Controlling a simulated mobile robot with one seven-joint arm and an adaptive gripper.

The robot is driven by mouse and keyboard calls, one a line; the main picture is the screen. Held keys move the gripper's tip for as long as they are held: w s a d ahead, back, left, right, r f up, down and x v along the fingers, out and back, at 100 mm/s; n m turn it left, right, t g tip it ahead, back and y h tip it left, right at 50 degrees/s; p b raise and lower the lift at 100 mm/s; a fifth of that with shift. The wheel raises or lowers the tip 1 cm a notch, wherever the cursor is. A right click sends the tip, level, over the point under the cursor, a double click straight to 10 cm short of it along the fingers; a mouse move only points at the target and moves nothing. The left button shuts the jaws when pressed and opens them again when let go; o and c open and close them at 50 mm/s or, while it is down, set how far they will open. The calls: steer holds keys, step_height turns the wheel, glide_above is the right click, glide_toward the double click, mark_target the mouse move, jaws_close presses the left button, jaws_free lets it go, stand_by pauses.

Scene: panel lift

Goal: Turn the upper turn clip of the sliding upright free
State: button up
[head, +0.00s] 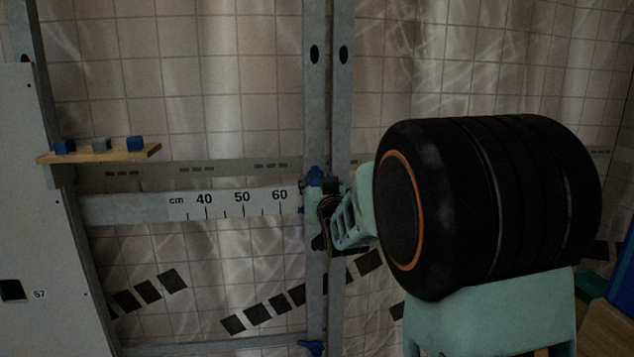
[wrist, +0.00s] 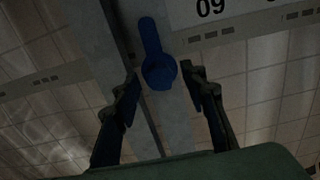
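The upper turn clip (head: 316,174) is a blue part on the sliding upright (head: 315,110), beside the right end of the white cm scale. In the wrist view the clip (wrist: 153,42) has a round knob and a long lever, seen over the grey upright (wrist: 172,118). My gripper (wrist: 161,78) is open, with one dark finger on each side of the knob. Small gaps seem to remain between fingers and knob; contact is not clear. In the head view my gripper (head: 322,205) is at the upright by the clip, partly hidden by my wrist.
The scale bar (head: 240,203) runs left from the upright. Another blue clip (head: 312,347) sits low on it. A second grey upright (head: 342,110) stands close on the right. A wooden shelf (head: 100,153) with small blue and grey blocks is at left, by a white panel (head: 35,220).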

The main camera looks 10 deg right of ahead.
steer(key=shift+c, duration=0.6)
jaws_close()
